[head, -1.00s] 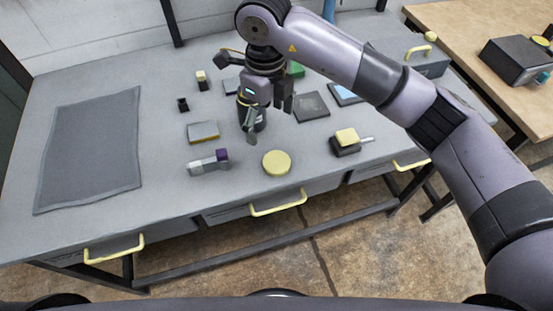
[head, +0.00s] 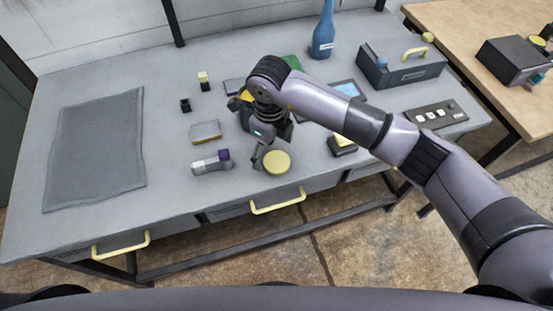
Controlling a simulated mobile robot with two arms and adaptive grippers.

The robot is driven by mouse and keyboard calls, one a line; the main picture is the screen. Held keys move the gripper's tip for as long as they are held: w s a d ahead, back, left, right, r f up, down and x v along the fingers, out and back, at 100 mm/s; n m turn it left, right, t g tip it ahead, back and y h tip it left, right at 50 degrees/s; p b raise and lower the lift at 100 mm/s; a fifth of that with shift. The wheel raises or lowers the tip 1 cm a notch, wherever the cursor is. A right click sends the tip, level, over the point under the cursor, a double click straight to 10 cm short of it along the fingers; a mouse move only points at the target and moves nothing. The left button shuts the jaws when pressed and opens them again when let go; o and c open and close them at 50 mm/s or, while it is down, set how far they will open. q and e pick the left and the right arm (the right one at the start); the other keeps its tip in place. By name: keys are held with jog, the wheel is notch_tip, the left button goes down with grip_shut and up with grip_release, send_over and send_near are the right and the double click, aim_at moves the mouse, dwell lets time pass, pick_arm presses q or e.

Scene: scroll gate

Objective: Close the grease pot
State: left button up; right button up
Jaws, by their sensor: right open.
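A round yellow disc (head: 277,162), which looks like the lid of the grease pot, lies flat near the front edge of the grey bench. My right gripper (head: 264,152) is open, pointing down just behind the disc's left rear edge. I cannot tell whether its fingers touch the disc. My left gripper is not in view.
A purple-capped grey tube (head: 211,162) lies left of the disc, and a yellow-topped block (head: 342,147) stands right. A blue bottle (head: 323,35) and a grey toolbox (head: 402,62) stand at the back. A dark mat (head: 97,150) covers the bench's left.

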aim_at(274, 160)
jog(key=f, duration=0.1)
jog(key=f+p, duration=0.1)
jog(key=f, duration=0.1)
jog(key=shift+d+f, duration=0.25)
jog(key=shift+d, duration=0.15)
jog(key=shift+f, duration=0.25)
jog(key=c, duration=0.8)
